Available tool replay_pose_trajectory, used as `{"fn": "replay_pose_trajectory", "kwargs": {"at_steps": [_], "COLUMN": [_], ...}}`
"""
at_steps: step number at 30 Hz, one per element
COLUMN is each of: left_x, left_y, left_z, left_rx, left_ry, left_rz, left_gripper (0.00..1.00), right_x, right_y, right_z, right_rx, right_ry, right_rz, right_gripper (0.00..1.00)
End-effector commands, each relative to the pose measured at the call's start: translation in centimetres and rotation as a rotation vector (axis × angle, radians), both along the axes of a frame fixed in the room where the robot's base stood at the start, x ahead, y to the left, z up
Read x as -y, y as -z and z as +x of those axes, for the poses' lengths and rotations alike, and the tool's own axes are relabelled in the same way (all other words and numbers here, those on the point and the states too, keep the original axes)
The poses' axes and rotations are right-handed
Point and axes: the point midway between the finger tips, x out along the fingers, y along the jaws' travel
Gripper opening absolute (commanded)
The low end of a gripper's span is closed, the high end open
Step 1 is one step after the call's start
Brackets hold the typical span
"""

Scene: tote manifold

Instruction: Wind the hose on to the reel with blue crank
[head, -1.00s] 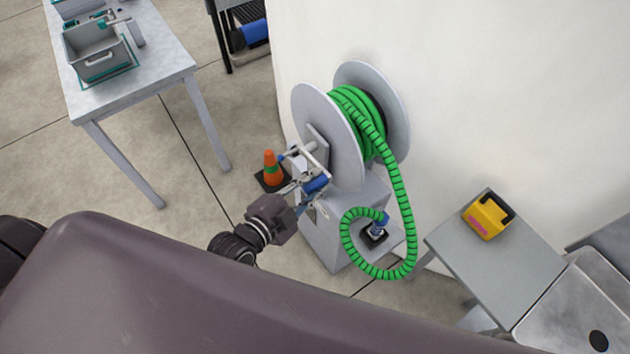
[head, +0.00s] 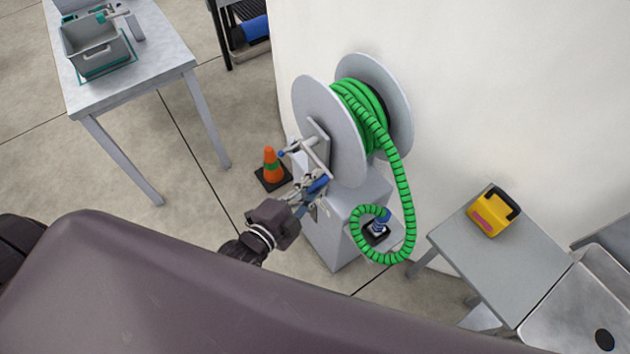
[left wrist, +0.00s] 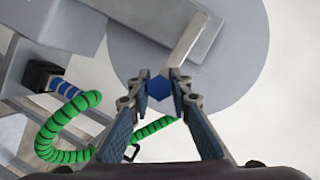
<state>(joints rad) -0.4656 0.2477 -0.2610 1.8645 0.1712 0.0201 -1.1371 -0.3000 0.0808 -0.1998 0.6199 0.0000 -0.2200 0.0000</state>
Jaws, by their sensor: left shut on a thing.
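The reel (head: 330,135) has two pale grey flanges and stands on a grey pedestal by the wall. Green hose (head: 360,105) is wound on its drum. A free length hangs from the right side and curls into a loop, its blue end fitting (head: 380,222) beside the pedestal. My left gripper (head: 316,184) is shut on the blue crank handle (left wrist: 159,88) at the reel's near face. In the left wrist view the handle sits end-on between the fingertips (left wrist: 160,86), and the loose hose (left wrist: 60,125) shows at left. My right gripper is not in view.
An orange cone (head: 270,168) stands on the floor left of the reel. A table with a grey bin (head: 95,50) is at upper left. A small table at right holds a yellow box (head: 488,212), next to a metal sink (head: 580,310).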

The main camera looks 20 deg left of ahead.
Motion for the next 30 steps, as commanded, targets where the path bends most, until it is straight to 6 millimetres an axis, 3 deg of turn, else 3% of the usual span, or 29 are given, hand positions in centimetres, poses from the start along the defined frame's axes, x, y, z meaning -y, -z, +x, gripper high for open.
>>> {"fn": "replay_pose_trajectory", "kwargs": {"at_steps": [3, 18, 23, 30], "left_x": [0.0, -1.5, -2.3, -3.9], "left_y": [1.7, 6.4, 7.4, 8.5], "left_z": [0.2, 1.4, 2.1, 3.2], "left_rx": [0.067, 0.362, 0.455, 0.45], "left_ry": [-0.002, -0.003, -0.004, -0.003], "left_rz": [0.079, 0.456, 0.575, 0.572], "left_gripper": [0.0, 0.0, 0.0, 0.0], "right_x": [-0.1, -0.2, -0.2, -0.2], "right_y": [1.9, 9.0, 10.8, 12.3], "right_z": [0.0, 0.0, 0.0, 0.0], "right_rx": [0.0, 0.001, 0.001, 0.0], "right_ry": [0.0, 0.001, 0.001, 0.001], "right_rz": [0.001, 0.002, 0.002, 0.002], "right_gripper": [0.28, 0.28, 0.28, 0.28]}}
